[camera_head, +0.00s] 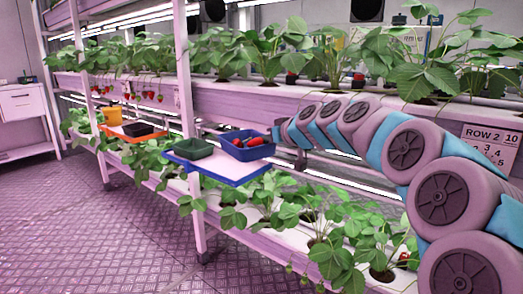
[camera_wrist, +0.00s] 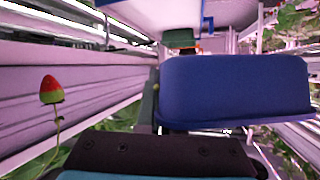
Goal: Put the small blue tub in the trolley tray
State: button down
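The small blue tub (camera_head: 247,145) holds red berries and shows just beyond the end of my arm in the head view. In the wrist view, which looks upside down, the blue tub (camera_wrist: 235,88) is large and close. My gripper (camera_wrist: 150,105) appears shut on its near side, though the tub hides much of the fingers. A blue-edged tray (camera_head: 232,177) with a pale side lies below the tub; its edge (camera_wrist: 206,14) shows apart from the tub in the wrist view. A dark green tub (camera_head: 190,150) stands on this tray's left part.
Plant gutters run above and below. A white rack post (camera_head: 184,90) stands near the tray. A strawberry (camera_wrist: 51,90) is close at left in the wrist view.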

jog(key=s+d+f+m+t+h, duration=0.1)
jog(key=s+d+f+m+h, duration=0.2)
jog(key=f, duration=0.7)
jog(key=s+d+f+m+t+h, duration=0.1)
jog(key=s+d+f+m+h, duration=0.2)
jog(key=d+f+m+h, duration=0.4)
jog(key=d+f+h, duration=0.2)
jog(key=d+f, duration=0.1)
jog(key=d, duration=0.1)
jog(key=shift+d+m, duration=0.3)
jog(key=shift+m, duration=0.1)
jog(key=shift+s+f, duration=0.15)
jog(key=shift+f, duration=0.1)
